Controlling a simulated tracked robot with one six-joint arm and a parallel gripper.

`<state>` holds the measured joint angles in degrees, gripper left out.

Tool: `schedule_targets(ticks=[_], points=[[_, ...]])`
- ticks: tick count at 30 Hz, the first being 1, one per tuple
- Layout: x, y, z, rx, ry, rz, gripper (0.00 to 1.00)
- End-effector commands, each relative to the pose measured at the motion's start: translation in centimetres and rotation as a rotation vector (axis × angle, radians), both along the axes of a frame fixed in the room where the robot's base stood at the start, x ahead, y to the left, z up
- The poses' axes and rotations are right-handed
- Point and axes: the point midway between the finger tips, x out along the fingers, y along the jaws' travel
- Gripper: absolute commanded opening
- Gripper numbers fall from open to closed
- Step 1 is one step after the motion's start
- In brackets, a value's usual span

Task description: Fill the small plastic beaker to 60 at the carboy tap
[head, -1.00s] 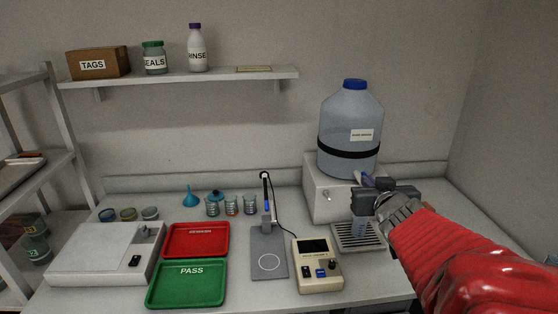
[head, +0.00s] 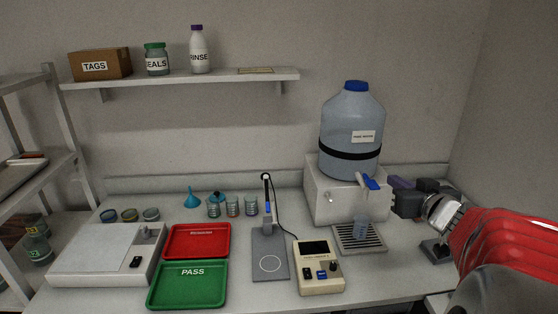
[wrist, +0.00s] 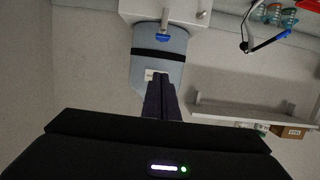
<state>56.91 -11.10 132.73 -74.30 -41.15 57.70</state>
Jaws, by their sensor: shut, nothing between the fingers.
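The blue-grey carboy (head: 349,112) with a blue cap sits on a white stand. The tap's blue lever (head: 369,183) sticks out in front; it also shows in the wrist view (wrist: 163,38), where the picture is upside down. The beaker is not visible in the wrist view.
The white stand (head: 321,195) rises behind the drip tray. A cream meter (head: 319,275) and a grey probe stand (head: 269,255) are to the left, with red (head: 197,241) and green (head: 186,286) trays further left. A small dark object (head: 436,250) lies to the right.

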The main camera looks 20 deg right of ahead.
Motion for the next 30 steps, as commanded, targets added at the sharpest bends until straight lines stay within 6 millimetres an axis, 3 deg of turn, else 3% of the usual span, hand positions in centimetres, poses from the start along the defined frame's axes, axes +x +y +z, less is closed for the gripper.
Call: schedule_targets(ticks=[26,30], points=[[8.8,-2.6,-2.3,0.001,0.0,-0.001,0.0],[9.1,-2.7,-4.1,0.003,0.002,-0.003,0.0]])
